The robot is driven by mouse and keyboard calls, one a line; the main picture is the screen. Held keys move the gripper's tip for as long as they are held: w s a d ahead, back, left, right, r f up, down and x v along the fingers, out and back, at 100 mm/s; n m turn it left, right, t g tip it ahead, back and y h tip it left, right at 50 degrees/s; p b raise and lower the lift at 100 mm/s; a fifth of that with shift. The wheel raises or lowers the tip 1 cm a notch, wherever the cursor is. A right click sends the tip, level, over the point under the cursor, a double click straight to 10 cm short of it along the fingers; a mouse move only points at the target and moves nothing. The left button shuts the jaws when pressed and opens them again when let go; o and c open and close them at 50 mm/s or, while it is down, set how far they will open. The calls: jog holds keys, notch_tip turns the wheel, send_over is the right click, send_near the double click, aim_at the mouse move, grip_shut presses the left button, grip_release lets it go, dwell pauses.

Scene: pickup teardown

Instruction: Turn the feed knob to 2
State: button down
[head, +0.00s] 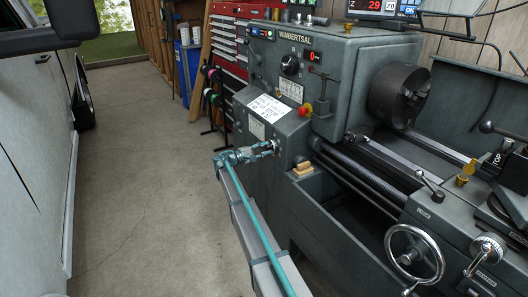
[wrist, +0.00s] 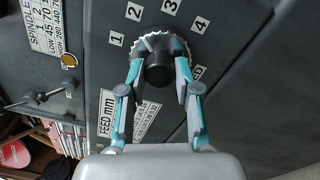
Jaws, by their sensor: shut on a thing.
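The feed knob (wrist: 158,70) is dark and round, with a silvery serrated ring behind it, in the wrist view. The numbers 1, 2, 3 and 4 are printed in an arc above it, with FEED mm (wrist: 106,112) below left. In the head view my gripper (head: 271,148) is at the lower front of the grey lathe headstock (head: 262,72), hiding most of the knob.
A white label plate (head: 268,107) is above the knob. A red button (head: 305,110) and a lever (head: 321,95) are up and to the right. A handwheel (head: 414,254) stands at the lower right. The concrete floor (head: 140,170) on the left is clear.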

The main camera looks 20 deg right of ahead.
jog(key=c, duration=0.8)
grip_release()
jog(key=shift+a, duration=0.1)
jog(key=a, duration=0.4)
jog(key=s+a, duration=0.1)
jog(key=a, duration=0.6)
jog(key=shift+s+a+f, duration=0.1)
jog(key=shift+s+a, duration=0.25)
